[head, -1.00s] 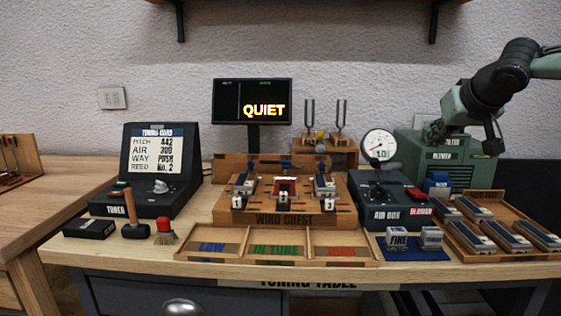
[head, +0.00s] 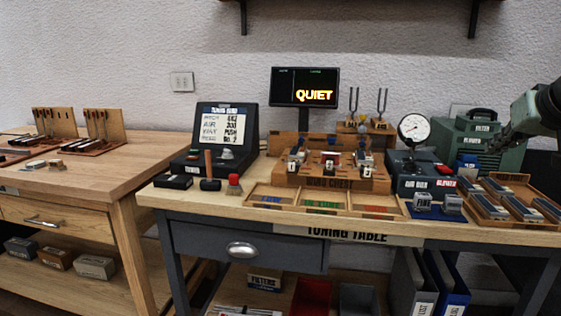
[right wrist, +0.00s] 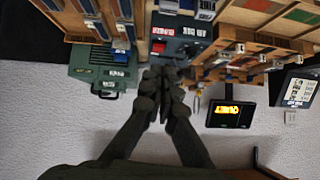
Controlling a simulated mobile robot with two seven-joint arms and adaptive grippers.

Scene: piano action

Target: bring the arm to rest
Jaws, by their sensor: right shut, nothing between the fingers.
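My right arm reaches in at the right edge of the head view, and its dark gripper (head: 497,142) is in front of the green blower (head: 485,150). In the right wrist view the two fingers of the right gripper (right wrist: 163,75) are together with nothing between them. They show against the dark air box (right wrist: 185,45) and beside the green blower. I cannot tell how far they are from these things. My left gripper is in no view.
The tuning table (head: 340,236) carries the tuner (head: 222,135), wind chest (head: 332,183), sorting tray (head: 325,205), weights (head: 452,203) and a tray of reed blocks (head: 490,208). The screen (head: 305,87) reads QUIET. A wooden bench (head: 90,170) stands at left. A shelf (head: 350,2) hangs above.

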